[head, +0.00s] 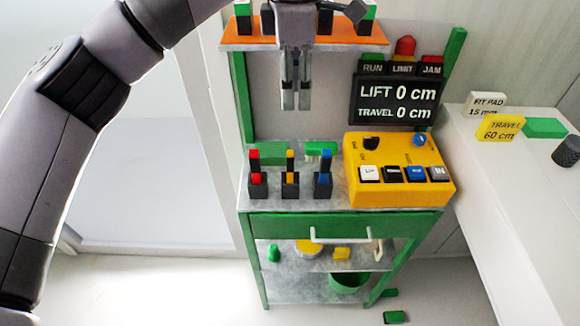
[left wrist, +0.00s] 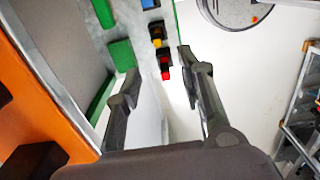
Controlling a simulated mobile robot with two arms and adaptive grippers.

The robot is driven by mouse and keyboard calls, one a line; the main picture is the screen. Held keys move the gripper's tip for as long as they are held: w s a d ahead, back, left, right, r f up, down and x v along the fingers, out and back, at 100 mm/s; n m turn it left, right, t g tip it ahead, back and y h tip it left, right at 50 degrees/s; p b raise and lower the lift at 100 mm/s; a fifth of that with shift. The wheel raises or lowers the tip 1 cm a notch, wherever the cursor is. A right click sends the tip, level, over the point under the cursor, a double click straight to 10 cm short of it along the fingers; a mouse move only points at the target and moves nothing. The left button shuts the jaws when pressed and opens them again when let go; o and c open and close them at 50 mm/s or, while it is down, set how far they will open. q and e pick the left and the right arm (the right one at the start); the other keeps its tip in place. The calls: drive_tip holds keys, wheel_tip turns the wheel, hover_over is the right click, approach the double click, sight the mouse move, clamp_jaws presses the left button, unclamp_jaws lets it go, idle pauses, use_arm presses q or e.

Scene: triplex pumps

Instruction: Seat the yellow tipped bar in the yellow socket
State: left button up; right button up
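The yellow tipped bar (head: 290,160) stands upright at the middle black block, the yellow socket (head: 290,190), on the grey worktop. I cannot tell how deep it sits. In the left wrist view the bar and its block (left wrist: 157,36) show small, between and beyond the fingertips. A red tipped bar (head: 254,160) stands at the block to the left, a blue tipped bar (head: 326,160) at the block to the right. My left gripper (head: 295,102) hangs pointing down above and behind the row; in the left wrist view its fingers (left wrist: 158,68) are apart and empty. My right gripper is not in view.
An orange shelf (head: 340,38) with several blocks is close around my left gripper. A yellow control box (head: 395,152) stands right of the bars, below a black display (head: 396,101) reading LIFT 0 cm, TRAVEL 0 cm. Green blocks (head: 268,153) lie behind the bars.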

use_arm(q)
drive_tip(key=p, duration=0.3)
approach(290, 152)
drive_tip(key=f, duration=0.5)
drive_tip(key=shift+s+d+f, duration=0.25)
drive_tip(key=shift+s+d, duration=0.15)
drive_tip(key=f, duration=0.1)
drive_tip(key=f+p, duration=0.1)
drive_tip(key=f, duration=0.1)
drive_tip(key=f+p, duration=0.1)
drive_tip(key=shift+w+a+f, duration=0.3)
drive_tip(key=shift+w+f, duration=0.05)
drive_tip(key=shift+f, duration=0.35)
drive_tip(key=shift+c, duration=0.3)
clamp_jaws()
